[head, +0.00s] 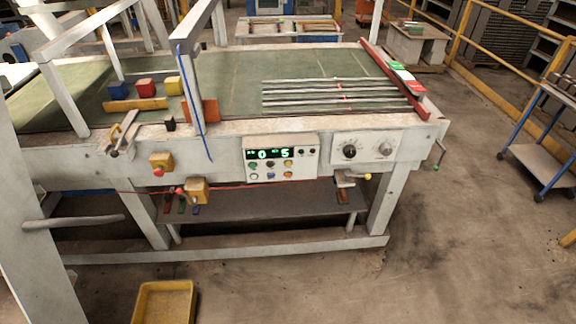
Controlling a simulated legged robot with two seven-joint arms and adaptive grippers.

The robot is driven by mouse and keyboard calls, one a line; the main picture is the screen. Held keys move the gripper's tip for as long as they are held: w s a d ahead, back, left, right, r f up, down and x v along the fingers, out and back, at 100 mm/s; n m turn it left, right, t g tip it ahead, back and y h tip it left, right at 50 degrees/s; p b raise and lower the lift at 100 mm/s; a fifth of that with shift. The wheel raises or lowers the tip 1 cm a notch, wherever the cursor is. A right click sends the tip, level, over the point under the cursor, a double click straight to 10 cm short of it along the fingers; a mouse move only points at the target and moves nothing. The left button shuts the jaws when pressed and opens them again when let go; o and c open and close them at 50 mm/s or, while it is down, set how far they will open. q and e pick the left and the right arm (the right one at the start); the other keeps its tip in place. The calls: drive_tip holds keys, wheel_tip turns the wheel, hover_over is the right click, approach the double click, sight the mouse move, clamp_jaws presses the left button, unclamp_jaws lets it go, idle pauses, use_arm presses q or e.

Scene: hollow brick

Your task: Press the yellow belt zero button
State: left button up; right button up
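The control panel (281,160) is a pale box on the front of the long conveyor machine. Its dark display (269,153) shows green digits that read 0 and 5. Small coloured buttons sit in rows under the display. Neither of my grippers is in view, and nothing covers the panel.
A green belt (240,75) carries coloured blocks and several metal bars. Left of the panel is a yellow box with a red button (158,171). A grey post stands at the left edge. A yellow bin (164,303) is on the floor. Floor in front is mostly clear.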

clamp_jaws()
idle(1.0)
